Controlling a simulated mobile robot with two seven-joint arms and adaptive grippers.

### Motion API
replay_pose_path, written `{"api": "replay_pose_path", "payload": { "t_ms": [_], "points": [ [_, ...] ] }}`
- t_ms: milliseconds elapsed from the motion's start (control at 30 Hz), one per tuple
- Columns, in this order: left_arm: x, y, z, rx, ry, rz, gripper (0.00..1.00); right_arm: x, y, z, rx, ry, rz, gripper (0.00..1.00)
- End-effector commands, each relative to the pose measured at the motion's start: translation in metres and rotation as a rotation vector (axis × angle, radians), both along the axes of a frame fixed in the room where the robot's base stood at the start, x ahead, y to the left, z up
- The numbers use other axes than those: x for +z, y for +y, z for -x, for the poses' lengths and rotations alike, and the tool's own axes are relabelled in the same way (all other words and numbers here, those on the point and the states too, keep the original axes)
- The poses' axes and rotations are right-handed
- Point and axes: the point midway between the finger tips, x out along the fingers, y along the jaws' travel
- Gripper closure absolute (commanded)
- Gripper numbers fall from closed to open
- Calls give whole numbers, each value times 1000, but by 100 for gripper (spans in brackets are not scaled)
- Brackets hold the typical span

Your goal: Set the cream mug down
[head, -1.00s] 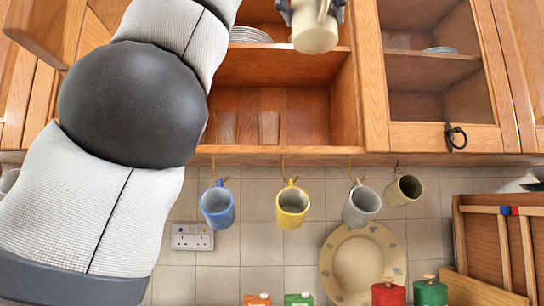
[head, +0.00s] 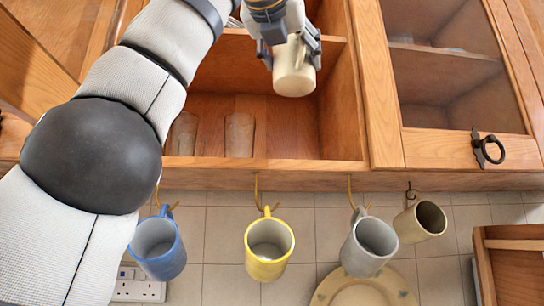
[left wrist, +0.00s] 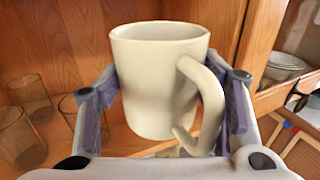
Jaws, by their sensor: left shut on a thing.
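The cream mug (head: 294,70) is in my left gripper (head: 290,48), at the front of the open wooden cupboard (head: 270,92), in its upper right part in the head view. In the left wrist view the cream mug (left wrist: 158,85) stands upright between the two purple-padded fingers of the left gripper (left wrist: 165,105), its handle towards the right finger. The fingers are shut on its sides. Whether its base touches a surface cannot be told. My right gripper is not in view.
Clear glasses (head: 239,134) stand on the cupboard's lower shelf at the left; they also show in the left wrist view (left wrist: 30,97). Blue (head: 158,247), yellow (head: 269,248) and grey (head: 369,244) mugs hang below on hooks. A glazed door (head: 455,150) is at the right.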

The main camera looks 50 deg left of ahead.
Motion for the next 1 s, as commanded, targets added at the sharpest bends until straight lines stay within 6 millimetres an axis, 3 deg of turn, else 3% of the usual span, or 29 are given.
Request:
{"api": "replay_pose_path", "payload": {
  "t_ms": [33,200,400,700,1000],
  "points": [
    [-9,14,-14,7,3,1,84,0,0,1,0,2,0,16],
    [-37,44,-58,0,7,2,84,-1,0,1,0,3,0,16],
    [-75,62,-82,-1,2,2,84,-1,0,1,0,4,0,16],
    [-113,69,-90,0,0,2,84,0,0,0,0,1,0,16],
    [-117,68,-90,1,-2,2,84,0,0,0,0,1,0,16]
  ]
}}
